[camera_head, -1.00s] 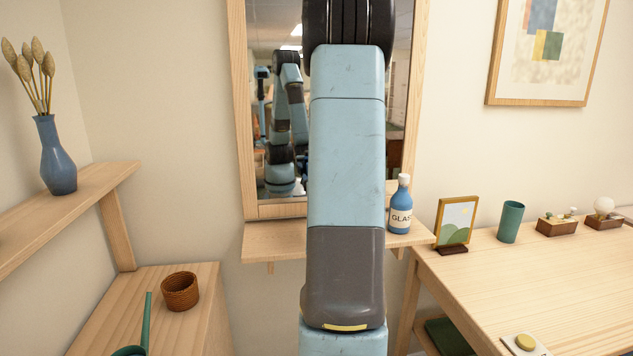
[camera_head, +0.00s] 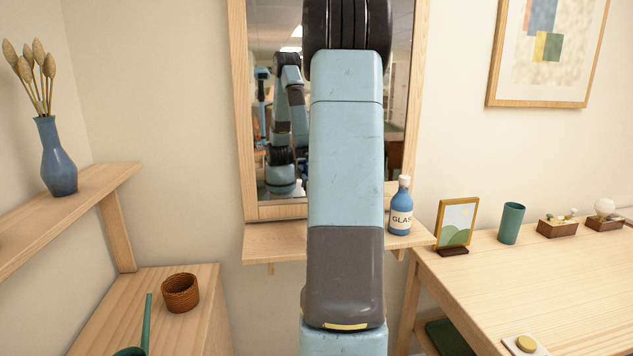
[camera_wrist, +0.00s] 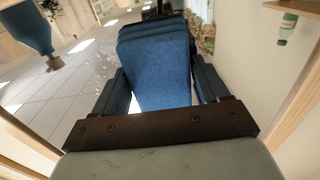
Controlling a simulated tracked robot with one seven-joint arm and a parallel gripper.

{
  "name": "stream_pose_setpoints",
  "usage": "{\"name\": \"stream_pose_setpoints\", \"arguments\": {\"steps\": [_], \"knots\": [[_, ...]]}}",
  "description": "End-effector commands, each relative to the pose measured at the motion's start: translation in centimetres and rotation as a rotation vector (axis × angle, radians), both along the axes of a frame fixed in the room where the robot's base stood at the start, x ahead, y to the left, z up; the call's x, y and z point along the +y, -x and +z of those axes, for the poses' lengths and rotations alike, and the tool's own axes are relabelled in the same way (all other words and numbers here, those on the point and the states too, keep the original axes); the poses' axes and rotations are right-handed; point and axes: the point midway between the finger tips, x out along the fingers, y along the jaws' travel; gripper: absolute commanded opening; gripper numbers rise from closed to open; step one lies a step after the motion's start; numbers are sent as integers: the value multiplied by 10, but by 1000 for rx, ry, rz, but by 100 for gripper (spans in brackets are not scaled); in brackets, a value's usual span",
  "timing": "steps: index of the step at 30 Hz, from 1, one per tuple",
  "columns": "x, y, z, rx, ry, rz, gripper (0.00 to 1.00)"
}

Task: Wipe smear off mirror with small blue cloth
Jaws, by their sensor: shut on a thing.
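The mirror (camera_head: 400,70) hangs on the wall in a pale wood frame, its middle covered by my arm in the head view. My gripper (camera_wrist: 164,88) shows in the wrist view, shut on the folded blue cloth (camera_wrist: 158,65), which sits between its two fingers. The gripper and cloth are hidden behind my arm in the head view. The mirror glass also shows in the wrist view (camera_wrist: 60,90), close beyond the gripper. Pale specks left of the cloth there may be the smear; I cannot tell. Whether the cloth touches the glass is unclear.
A blue bottle labelled GLASS (camera_head: 401,210) stands on the ledge (camera_head: 275,245) under the mirror. A picture stand (camera_head: 456,223) and green cup (camera_head: 511,223) are on the right table (camera_head: 520,270). A vase (camera_head: 57,160) and woven pot (camera_head: 180,292) are left.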

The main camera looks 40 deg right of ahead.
Motion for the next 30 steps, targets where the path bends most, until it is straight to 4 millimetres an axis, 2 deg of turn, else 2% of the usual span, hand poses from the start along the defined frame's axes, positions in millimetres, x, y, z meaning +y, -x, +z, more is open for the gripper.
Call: {"name": "stream_pose_setpoints", "arguments": {"steps": [5,18,30], "knots": [[-3,2,0,-1,1,-1,50],[-27,19,0,0,1,-1,50],[-41,26,1,0,1,0,50]]}}
